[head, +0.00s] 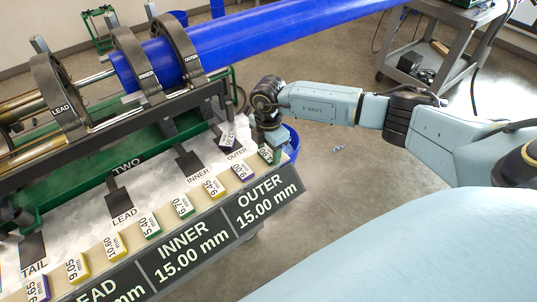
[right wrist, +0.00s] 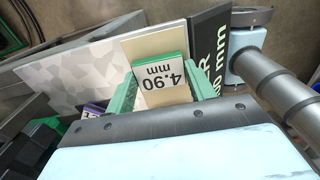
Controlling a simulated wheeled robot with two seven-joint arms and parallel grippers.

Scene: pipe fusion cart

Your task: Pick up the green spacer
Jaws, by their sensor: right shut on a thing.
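A green spacer (right wrist: 163,78) labelled 4.90 mm sits between the green fingers of my right gripper (right wrist: 158,88) in the right wrist view. The fingers are shut on its two sides. In the head view the same spacer (head: 265,154) shows at the right end of the spacer row, with my right gripper (head: 271,144) over it. I cannot tell whether it touches the cart's ledge. Two other green spacers, 6.70 (head: 182,206) and 5.40 (head: 150,226), lie farther left in the row. My left gripper is out of view.
Yellow and purple spacers, such as 9.55 (head: 213,188) and 9.00 (head: 243,172), share the ledge above the INNER and OUTER panel (head: 265,203). A blue bin (head: 291,142) stands behind my gripper. Clamps hold a blue pipe (head: 265,33) above.

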